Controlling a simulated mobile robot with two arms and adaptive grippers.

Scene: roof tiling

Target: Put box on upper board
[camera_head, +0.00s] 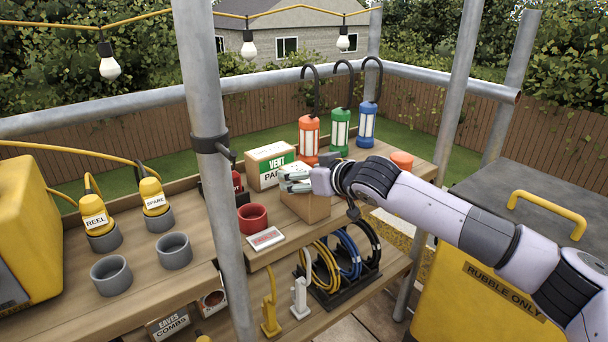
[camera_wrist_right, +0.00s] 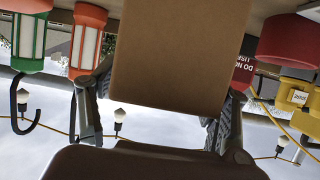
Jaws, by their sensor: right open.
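A plain brown cardboard box (camera_head: 307,206) is at the front edge of the upper board (camera_head: 288,229), beneath my right gripper (camera_head: 295,180). The gripper reaches in from the right, over the top of the box. In the right wrist view the box (camera_wrist_right: 180,50) fills the middle, between the two open fingers. Whether the fingers touch it, and whether its underside rests fully on the board, I cannot tell. My left gripper is not in view.
A VENT box (camera_head: 270,166) stands just behind the brown box. Orange, green and blue lanterns (camera_head: 340,131) stand behind to the right. A red cup (camera_head: 252,217) and a small sign (camera_head: 265,238) are to the left. A metal pole (camera_head: 215,170) rises farther left. Coiled cables (camera_head: 350,255) sit below.

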